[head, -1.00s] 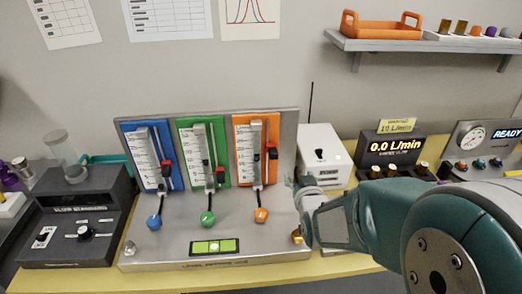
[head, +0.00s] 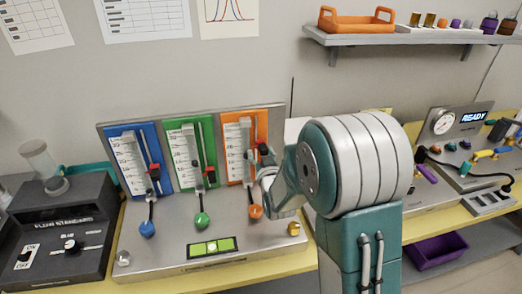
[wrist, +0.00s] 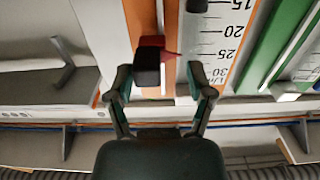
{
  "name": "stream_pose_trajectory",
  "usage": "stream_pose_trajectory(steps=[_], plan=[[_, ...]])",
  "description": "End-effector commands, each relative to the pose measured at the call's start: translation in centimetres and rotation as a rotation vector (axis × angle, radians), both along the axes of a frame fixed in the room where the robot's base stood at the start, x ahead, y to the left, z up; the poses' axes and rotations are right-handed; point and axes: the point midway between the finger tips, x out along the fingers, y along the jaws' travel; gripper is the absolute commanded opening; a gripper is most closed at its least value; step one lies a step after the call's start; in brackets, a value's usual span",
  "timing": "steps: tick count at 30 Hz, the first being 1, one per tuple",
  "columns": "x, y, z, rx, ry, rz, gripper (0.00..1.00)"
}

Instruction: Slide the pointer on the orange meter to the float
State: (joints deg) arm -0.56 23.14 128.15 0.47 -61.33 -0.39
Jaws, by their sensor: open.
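The orange meter (head: 231,127) is the rightmost of three meters on the grey panel, beside the green one. In the wrist view, its pointer is a black block with a red tip (wrist: 149,64), and the tip lies near the 25 mark. A dark rounded thing, likely the float (wrist: 197,5), shows at the top edge near the 15 mark. My gripper (wrist: 160,76) is open, one finger on each side of the pointer block, with visible gaps. In the head view, my gripper (head: 267,162) is at the meter's right edge and partly hides the pointer.
The green meter (head: 174,125) and blue meter (head: 118,132) stand to the left. Orange (head: 255,212), green (head: 202,220) and blue (head: 147,229) knobs are below the meters. A dark flow standard box (head: 60,255) stands left. A shelf (head: 400,40) is above my arm.

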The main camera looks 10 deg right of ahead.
Motion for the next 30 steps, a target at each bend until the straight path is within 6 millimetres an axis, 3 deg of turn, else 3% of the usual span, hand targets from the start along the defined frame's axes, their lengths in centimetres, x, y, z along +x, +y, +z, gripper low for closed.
stream_pose_trajectory(steps=[4, 13, 14, 18, 30], plan=[[1.4, -0.6, 0.0, 0.004, 0.000, -0.002, 0.69], [1.6, -0.5, 0.0, 0.003, 0.001, -0.002, 0.69], [1.6, -0.4, 0.0, 0.002, 0.001, -0.002, 0.60], [1.6, -0.3, 0.0, 0.001, 0.001, -0.002, 0.00], [1.7, -0.3, -0.9, 0.002, 0.004, 0.002, 0.00]])
